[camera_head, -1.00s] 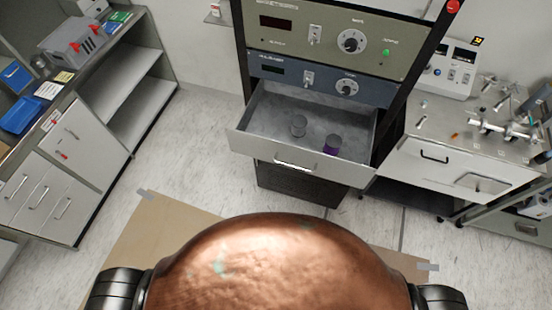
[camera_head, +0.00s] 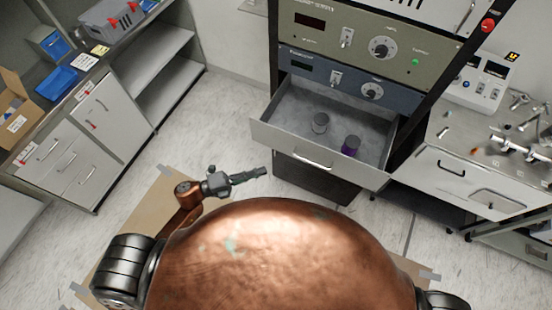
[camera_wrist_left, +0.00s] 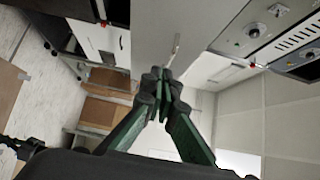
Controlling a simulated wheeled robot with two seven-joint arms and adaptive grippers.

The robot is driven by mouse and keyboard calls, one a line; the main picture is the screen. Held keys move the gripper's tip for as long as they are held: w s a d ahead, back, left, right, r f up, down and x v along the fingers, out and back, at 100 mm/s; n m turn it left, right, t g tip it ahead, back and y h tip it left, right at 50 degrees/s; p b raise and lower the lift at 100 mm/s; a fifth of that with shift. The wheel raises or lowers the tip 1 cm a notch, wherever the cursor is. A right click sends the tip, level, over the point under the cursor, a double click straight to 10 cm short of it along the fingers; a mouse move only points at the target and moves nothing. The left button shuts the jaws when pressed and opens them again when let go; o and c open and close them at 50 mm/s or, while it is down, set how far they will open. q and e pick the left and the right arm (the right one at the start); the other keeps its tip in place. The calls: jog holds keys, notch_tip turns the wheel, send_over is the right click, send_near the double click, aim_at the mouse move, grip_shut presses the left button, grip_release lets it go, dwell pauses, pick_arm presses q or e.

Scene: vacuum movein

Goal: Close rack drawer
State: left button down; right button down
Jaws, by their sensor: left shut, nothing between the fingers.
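The rack drawer (camera_head: 280,144) is pulled open from the dark equipment rack. It has a light grey front with a bar handle (camera_head: 312,160). Inside it stand a grey cylinder (camera_head: 320,123) and a dark cylinder with a purple side (camera_head: 351,146). My left gripper (camera_head: 262,171) is shut and empty, in front of the drawer and to the left of its handle. In the left wrist view its green fingers (camera_wrist_left: 164,78) are together, with a pale panel and a bar handle (camera_wrist_left: 175,48) just beyond them. My right gripper is not in view.
Rack panels with knobs (camera_head: 378,48) sit above the drawer. A white bench (camera_head: 470,170) with fittings stands at right. A grey cabinet (camera_head: 75,150) stands at left. Cardboard (camera_head: 140,215) lies on the floor; floor between cabinet and rack is clear.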

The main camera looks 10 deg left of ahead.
pick_arm(q)
jog(key=p, duration=0.3)
send_near(298, 151)
jog(key=s+d, duration=0.1)
jog(key=d, duration=0.4)
jog(key=w, duration=0.1)
jog(key=w+p, duration=0.1)
jog(key=w, duration=0.1)
jog(key=shift+d, duration=0.25)
jog(key=shift+w+f, duration=0.1)
jog(key=shift+w, duration=0.25)
jog(key=shift+w, duration=0.15)
